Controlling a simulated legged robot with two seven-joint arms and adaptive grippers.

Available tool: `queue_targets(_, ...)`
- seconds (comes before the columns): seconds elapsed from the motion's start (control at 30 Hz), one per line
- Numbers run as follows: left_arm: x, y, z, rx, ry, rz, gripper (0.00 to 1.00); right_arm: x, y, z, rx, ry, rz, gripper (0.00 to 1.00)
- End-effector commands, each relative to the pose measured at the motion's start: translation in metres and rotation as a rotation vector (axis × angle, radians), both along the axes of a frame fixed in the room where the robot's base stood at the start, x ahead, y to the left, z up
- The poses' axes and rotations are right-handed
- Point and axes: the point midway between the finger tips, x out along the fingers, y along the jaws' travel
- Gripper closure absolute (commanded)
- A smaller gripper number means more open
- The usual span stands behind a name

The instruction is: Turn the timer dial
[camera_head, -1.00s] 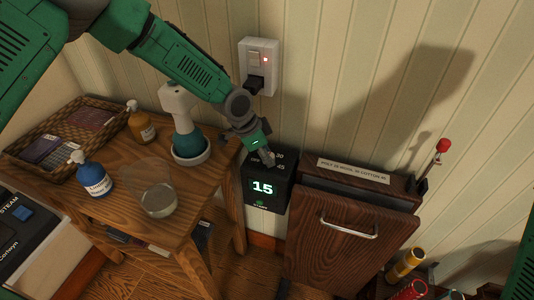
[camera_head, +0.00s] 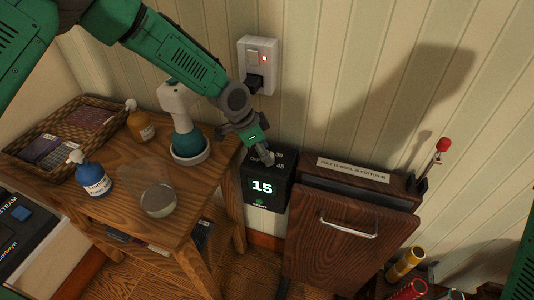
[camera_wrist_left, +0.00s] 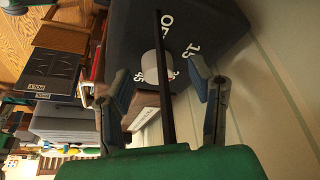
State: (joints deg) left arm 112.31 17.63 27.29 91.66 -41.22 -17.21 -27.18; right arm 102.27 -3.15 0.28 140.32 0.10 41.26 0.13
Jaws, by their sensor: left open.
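The timer is a black box (camera_head: 281,196) on the wall beside the wooden table, its lit display reading 15. My left gripper (camera_head: 267,158) is at its top face and hides the dial in the head view. In the left wrist view, the pale round dial (camera_wrist_left: 151,68) stands on the timer's dark face (camera_wrist_left: 205,22), with white markings around it. My left gripper (camera_wrist_left: 160,88) is open, with one finger on either side of the dial; contact cannot be told. A thin dark bar crosses in front of the dial. My right gripper is not in view.
A wall outlet (camera_head: 257,60) is above. A wooden cabinet (camera_head: 330,245) with a red-knobbed lever stands close right.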

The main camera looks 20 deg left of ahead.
Motion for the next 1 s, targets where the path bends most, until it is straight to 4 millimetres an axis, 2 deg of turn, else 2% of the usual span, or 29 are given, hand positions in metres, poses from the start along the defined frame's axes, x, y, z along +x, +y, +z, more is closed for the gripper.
queue_targets(0.17, -0.005, 0.015, 0.037, -0.003, -0.003, 0.005, 0.51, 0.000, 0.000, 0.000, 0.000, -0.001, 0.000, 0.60)
queue_targets(0.4, -0.039, 0.067, 0.032, -0.004, 0.002, 0.006, 0.51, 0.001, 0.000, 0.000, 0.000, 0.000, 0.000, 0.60)
queue_targets(0.6, -0.058, 0.099, 0.032, -0.002, 0.001, 0.005, 0.51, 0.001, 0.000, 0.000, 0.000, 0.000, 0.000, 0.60)
queue_targets(0.8, -0.067, 0.112, 0.031, 0.000, 0.001, 0.002, 0.51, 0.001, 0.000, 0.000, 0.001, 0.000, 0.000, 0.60)
queue_targets(1.0, -0.068, 0.113, 0.031, 0.001, 0.001, 0.001, 0.51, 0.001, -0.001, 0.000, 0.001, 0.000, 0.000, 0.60)
